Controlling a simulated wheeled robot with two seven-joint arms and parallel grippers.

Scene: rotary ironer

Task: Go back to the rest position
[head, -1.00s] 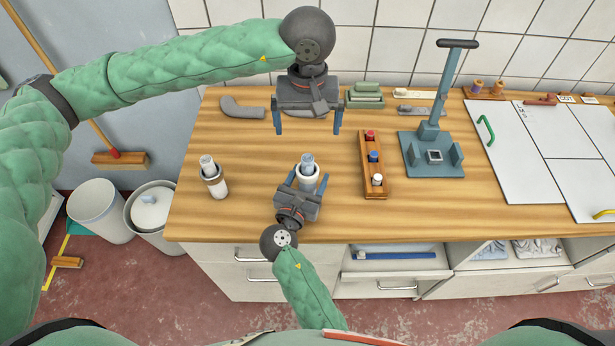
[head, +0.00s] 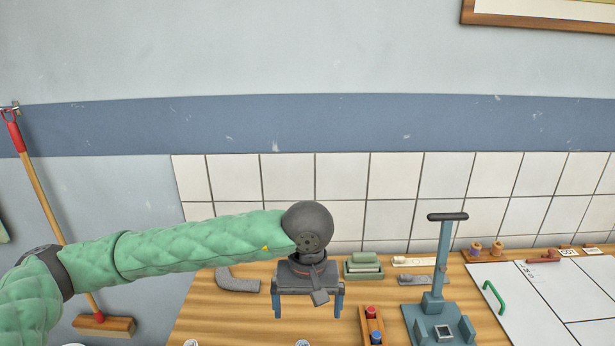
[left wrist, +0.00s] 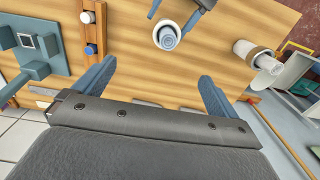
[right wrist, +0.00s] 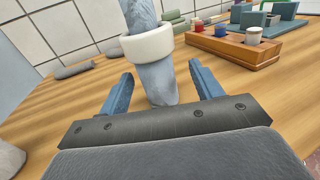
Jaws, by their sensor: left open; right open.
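My left gripper (head: 307,304) is open and empty above the back of the wooden table, its fingers (left wrist: 155,84) spread in the left wrist view. My right gripper is below the head view. In the right wrist view its fingers (right wrist: 160,70) are open, with a grey-blue roll (right wrist: 158,82) in a white ring (right wrist: 147,45) standing upright between or just beyond them; I cannot tell whether they touch. The left wrist view shows this roll (left wrist: 168,42) from above, with the right gripper's finger (left wrist: 196,18) beside it.
A second roll (left wrist: 258,57) stands near the table's end. A teal stand (head: 436,300) with a tall handle, a wooden rack (head: 371,327), a green tray (head: 364,267) and a grey curved piece (head: 238,281) are on the table (head: 210,320). A broom (head: 103,325) leans on the wall.

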